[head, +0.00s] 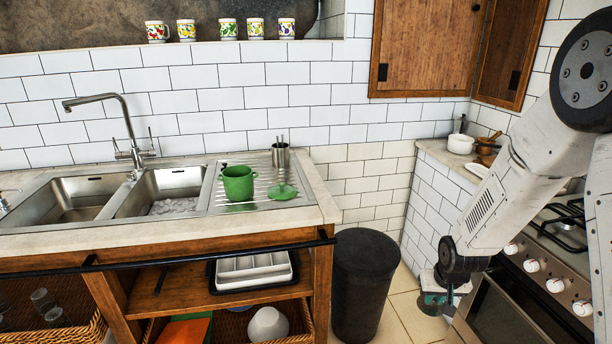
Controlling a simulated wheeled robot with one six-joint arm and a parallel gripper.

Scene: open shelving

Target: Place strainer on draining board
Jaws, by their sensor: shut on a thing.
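My gripper (441,300) hangs low at the right, in front of the stove and right of the black bin. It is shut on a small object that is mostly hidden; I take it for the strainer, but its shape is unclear. The draining board (222,200) is the ridged metal area right of the sink basins, far to the left of my gripper. On it stand a green pot (238,184), a green lid (283,191) and a metal cup (280,156) with utensils in it.
Two sink basins (160,190) lie left of the board, with a tall faucet (128,130) behind. A black bin (362,285) stands between the sink counter and the stove (545,290). A white pot (460,143) is on the back-right counter. Several mugs line the upper ledge.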

